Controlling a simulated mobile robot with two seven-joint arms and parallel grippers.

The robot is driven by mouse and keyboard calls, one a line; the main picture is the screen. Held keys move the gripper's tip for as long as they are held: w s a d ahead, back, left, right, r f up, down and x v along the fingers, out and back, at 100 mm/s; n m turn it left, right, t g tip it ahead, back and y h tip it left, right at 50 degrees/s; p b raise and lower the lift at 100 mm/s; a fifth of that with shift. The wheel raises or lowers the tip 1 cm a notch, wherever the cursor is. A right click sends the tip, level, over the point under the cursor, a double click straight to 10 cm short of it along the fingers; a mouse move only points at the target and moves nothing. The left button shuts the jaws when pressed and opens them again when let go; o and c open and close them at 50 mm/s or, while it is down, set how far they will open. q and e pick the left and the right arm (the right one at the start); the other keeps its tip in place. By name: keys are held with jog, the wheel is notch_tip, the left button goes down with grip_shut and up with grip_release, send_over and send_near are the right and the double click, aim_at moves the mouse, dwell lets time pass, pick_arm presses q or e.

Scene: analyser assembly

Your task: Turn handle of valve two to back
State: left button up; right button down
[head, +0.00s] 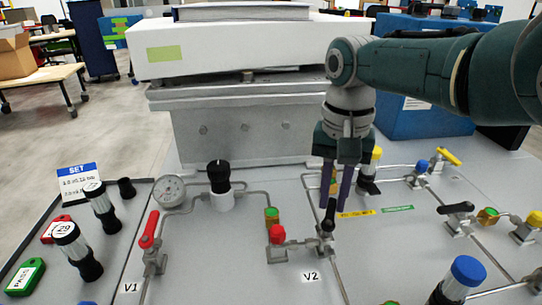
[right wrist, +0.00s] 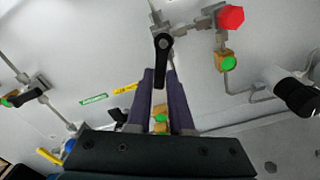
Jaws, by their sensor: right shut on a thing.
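Valve two has a black handle (head: 328,217) on a grey metal body, just above the V2 label (head: 311,276) in the head view. The handle stands upright there. My right gripper (head: 334,205) reaches down from above, and its two purple fingers are at the handle. In the right wrist view the black handle (right wrist: 163,48) runs in between the fingertips (right wrist: 160,80), and the right gripper is shut on it. Part of the handle is hidden by the fingers in the head view. My left gripper is not in view.
A red knob (head: 277,234) stands close left of valve two, and a red lever (head: 150,230) sits by V1. A yellow-capped part (head: 376,154) is just behind my gripper. A black lever (head: 456,208) and a blue-capped bottle (head: 466,270) are to the right.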

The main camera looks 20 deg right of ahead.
jog(key=n, duration=0.2)
jog(key=a+n, duration=0.1)
jog(key=n, duration=0.1)
jog(key=shift+w+a+b, duration=0.2)
jog(key=shift+w+b, duration=0.15)
jog(key=shift+b, duration=0.05)
jog(key=shift+a+n, duration=0.1)
jog(key=shift+n, duration=0.3)
jog(key=shift+r, duration=0.1)
jog(key=c, duration=0.8)
grip_release()
notch_tip(320, 180, up, 10)
jog(key=p, duration=0.5)
